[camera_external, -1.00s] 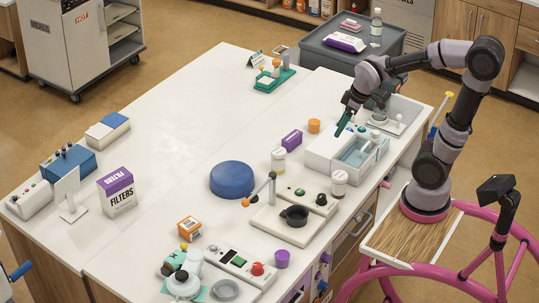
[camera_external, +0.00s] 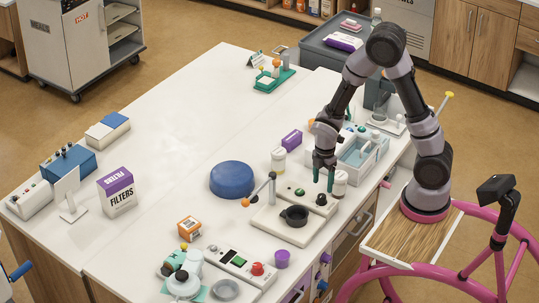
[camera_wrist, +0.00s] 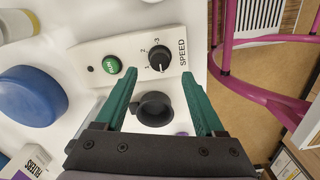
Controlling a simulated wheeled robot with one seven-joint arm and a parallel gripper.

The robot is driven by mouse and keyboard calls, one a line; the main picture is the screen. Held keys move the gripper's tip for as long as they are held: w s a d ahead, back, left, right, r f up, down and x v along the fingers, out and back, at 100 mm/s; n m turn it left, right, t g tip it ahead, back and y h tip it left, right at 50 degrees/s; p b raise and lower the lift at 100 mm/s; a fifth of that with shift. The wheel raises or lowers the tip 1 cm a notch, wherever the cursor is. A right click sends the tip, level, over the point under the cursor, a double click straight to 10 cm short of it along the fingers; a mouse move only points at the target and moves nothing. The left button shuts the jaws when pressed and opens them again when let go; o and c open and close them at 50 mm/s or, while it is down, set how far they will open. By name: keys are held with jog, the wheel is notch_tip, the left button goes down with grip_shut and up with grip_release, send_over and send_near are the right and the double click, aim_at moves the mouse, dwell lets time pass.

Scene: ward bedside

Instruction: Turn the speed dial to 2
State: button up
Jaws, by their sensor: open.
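The speed dial (camera_wrist: 160,62) is a round black knob on a white panel (camera_wrist: 110,50). It has the marks 1, 2 and 3 around its left and far side and the word SPEED beside it. I cannot tell which mark it points to. In the outside view the dial (camera_external: 321,199) sits at the right end of the panel. My gripper (camera_wrist: 158,72) is open and empty, its green fingertips spread to either side of the dial in the wrist picture. In the outside view my gripper (camera_external: 323,180) points down above the dial; contact is not visible.
A green button (camera_wrist: 112,64) is left of the dial. A black round holder (camera_external: 294,216) stands on the plate in front. A blue disc (camera_external: 232,179) lies to the left.

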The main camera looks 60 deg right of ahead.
aim_at(322, 196)
jog(key=shift+f, duration=2.8)
grip_shut()
